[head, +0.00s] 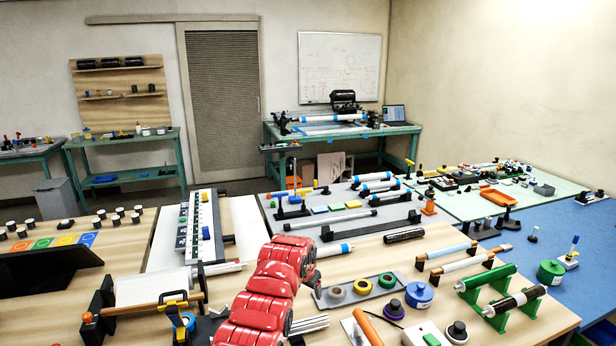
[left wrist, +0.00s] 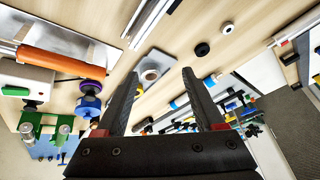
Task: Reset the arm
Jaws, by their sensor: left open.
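My left arm is red and reaches up from the bottom middle of the head view over the wooden table (head: 400,262). My left gripper (left wrist: 160,75) shows in the left wrist view. Its two long dark fingers are spread apart with nothing held between them. In the head view the arm hides part of the tabletop, and the fingers are hard to make out. My right gripper is in neither view.
Right of the arm are a grey tray with rings (head: 362,291), a blue spool (head: 419,294) and green rollers (head: 487,278). An orange roller (left wrist: 65,67) shows in the left wrist view.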

